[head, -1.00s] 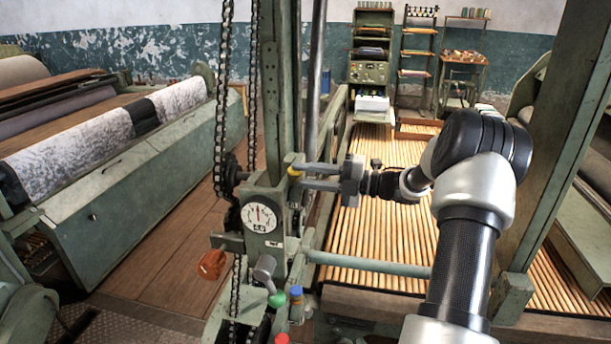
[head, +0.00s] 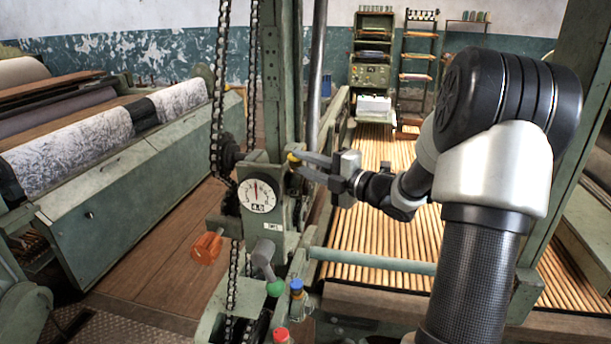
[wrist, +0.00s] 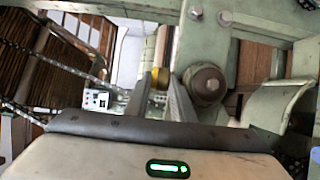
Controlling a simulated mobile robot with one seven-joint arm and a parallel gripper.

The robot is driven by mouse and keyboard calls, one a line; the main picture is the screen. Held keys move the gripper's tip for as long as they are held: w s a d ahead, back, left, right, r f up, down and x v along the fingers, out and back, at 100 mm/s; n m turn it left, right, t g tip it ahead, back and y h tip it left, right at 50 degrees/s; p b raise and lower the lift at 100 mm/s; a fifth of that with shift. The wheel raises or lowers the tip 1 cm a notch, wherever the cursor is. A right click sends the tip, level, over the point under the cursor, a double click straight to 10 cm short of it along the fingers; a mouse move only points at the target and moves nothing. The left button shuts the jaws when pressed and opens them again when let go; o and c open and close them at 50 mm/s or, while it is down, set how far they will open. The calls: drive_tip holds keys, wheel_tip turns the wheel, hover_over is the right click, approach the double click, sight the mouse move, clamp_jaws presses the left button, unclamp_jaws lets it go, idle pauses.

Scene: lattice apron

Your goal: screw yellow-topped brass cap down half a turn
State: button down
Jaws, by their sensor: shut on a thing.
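The yellow-topped brass cap (head: 293,158) sits on the green machine post, just above and right of the white dial (head: 258,195). My gripper (head: 298,164) reaches it from the right, its two grey fingers shut on the cap. In the wrist view the yellow top (wrist: 161,77) shows between the tips of my gripper (wrist: 160,84). The fingers hide much of the cap's sides, and its thread is not visible.
A chain (head: 220,110) hangs at the left. A horizontal green bar (head: 370,261) runs below my arm.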

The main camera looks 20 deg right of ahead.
drive_tip(key=h+b, duration=0.1)
drive_tip(key=m+t+h+b, duration=0.1)
drive_tip(key=m+h+b, duration=0.1)
drive_tip(key=b, duration=0.1)
drive_tip(key=shift+s+a+f, duration=0.2)
drive_tip(key=shift+a+f, duration=0.15)
drive_tip(key=shift+a, duration=0.05)
drive_tip(key=m+h+b, duration=0.1)
drive_tip(key=m+t+h+b, duration=0.1)
drive_tip(key=h+b, duration=0.1)
drive_tip(key=shift+a+r, duration=0.1)
drive_tip(key=shift+r, duration=0.25)
drive_tip(key=c, duration=1.8)
unclamp_jaws()
drive_tip(key=shift+s+b, duration=0.15)
drive_tip(key=shift+b, duration=0.2)
